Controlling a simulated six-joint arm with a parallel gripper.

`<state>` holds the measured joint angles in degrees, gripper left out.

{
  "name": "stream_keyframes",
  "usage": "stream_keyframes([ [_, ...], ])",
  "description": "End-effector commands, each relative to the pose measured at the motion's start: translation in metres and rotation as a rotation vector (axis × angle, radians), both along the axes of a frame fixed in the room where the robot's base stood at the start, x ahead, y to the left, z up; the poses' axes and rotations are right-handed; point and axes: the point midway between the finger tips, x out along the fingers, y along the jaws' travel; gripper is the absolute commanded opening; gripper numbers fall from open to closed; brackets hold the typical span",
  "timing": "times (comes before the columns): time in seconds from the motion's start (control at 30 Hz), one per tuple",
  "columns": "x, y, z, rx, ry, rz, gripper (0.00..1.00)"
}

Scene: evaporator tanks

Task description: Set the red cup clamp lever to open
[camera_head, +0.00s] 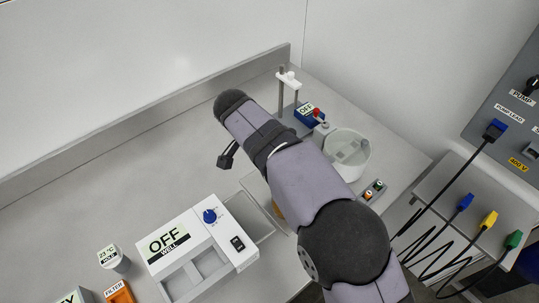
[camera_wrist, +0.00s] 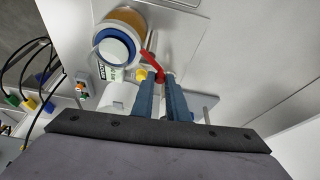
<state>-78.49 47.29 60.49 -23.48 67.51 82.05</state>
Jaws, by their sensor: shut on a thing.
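In the wrist view the red lever (camera_wrist: 151,63) is a short curved handle beside a round cup (camera_wrist: 128,18) with amber contents. My gripper (camera_wrist: 160,82) has its two blue fingers close together at the lower end of the red lever, shut on it. The cup has a blue ring and a white round top facing the camera. In the head view my arm covers the gripper and the lever; only a sliver of the amber cup (camera_head: 277,207) shows beside the arm.
In the wrist view a yellow knob (camera_wrist: 140,73) sits close left of the fingers, and a thin metal post (camera_wrist: 207,114) stands right of them. In the head view a white box reading OFF (camera_head: 176,246) stands left of the arm and a clear vessel (camera_head: 350,158) right of it.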

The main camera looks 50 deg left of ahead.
Motion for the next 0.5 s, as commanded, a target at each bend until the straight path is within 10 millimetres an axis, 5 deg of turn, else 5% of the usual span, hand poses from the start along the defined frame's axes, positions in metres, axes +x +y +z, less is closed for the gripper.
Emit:
stream_keyframes([
  [0.5, 0.0098, -0.0059, 0.0070, 0.002, 0.000, -0.490, 0.00],
])
